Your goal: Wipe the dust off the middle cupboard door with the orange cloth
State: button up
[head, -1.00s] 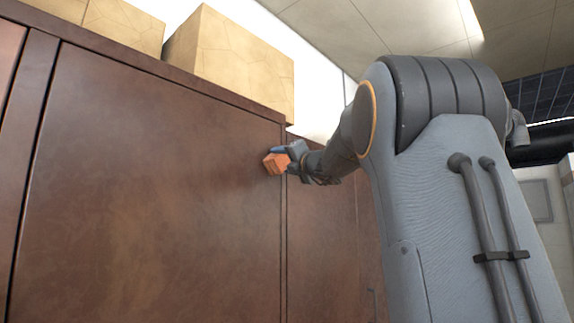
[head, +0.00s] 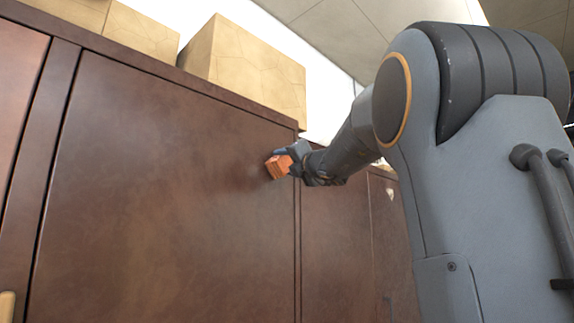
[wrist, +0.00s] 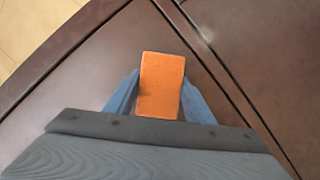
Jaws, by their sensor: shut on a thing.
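The orange cloth (head: 279,166) is a folded block held in my gripper (head: 288,158), near the upper right corner of the large brown cupboard door (head: 165,190). In the wrist view the orange cloth (wrist: 161,84) sits between the two blue fingers of my gripper (wrist: 160,98), which are shut on it. Brown door panels and the dark seam between them show behind it. I cannot tell whether the cloth touches the door. A paler, hazy patch shows on the left and lower middle of this door.
Cardboard boxes (head: 246,68) stand on top of the cupboard. Another door (head: 338,240) lies to the right, past a vertical seam. A pale handle (head: 7,306) shows at the lower left edge.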

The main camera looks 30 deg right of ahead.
jog(key=s+d, duration=0.2)
jog(key=s, duration=0.3)
jog(key=shift+s, duration=0.35)
jog(key=shift+s+d, duration=0.1)
dwell(0.3)
jog(key=s, duration=0.1)
jog(key=s+d+p, duration=0.1)
jog(key=shift+s, duration=0.3)
dwell(0.7)
